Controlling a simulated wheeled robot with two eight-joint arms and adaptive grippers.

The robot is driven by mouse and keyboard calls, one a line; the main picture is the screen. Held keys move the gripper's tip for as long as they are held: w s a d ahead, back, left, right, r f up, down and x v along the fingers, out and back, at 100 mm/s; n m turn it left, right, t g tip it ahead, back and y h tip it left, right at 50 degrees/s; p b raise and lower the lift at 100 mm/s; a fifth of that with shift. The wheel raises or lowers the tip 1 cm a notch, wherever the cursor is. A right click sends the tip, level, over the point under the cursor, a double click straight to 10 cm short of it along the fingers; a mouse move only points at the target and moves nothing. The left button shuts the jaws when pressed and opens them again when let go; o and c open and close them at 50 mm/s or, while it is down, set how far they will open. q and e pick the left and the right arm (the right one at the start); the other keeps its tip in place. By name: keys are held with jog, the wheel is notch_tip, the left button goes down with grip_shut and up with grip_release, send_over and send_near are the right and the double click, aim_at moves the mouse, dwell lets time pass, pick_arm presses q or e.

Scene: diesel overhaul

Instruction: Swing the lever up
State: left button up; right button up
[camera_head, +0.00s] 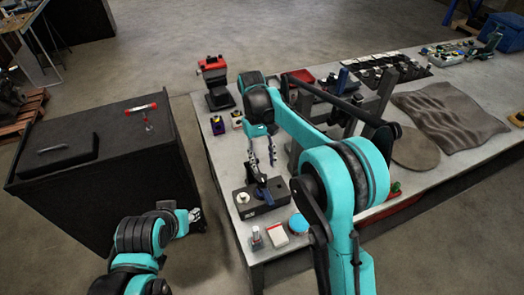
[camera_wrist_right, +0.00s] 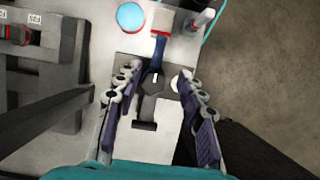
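A dark block (camera_head: 262,203) stands on the near left corner of the grey workbench, with a small blue-handled lever (camera_head: 264,195) on it. In the right wrist view the lever's blue handle (camera_wrist_right: 154,62) points away from me, and its dark body lies between my fingers. The block (camera_wrist_right: 172,107) shows beneath it. My right gripper (camera_head: 262,158) is open and points down just above the block; it also shows open in the wrist view (camera_wrist_right: 160,88). I cannot tell whether it touches the lever. My left gripper (camera_head: 198,224) is low, left of the bench, its fingers too small to read.
A white-and-red box (camera_head: 276,235), a blue round lid (camera_head: 298,223) and a small grey item (camera_head: 257,240) stand near the block. A dark metal frame (camera_head: 375,105) stands right. A black cabinet (camera_head: 95,170) is left.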

jog(key=shift+v, duration=2.3)
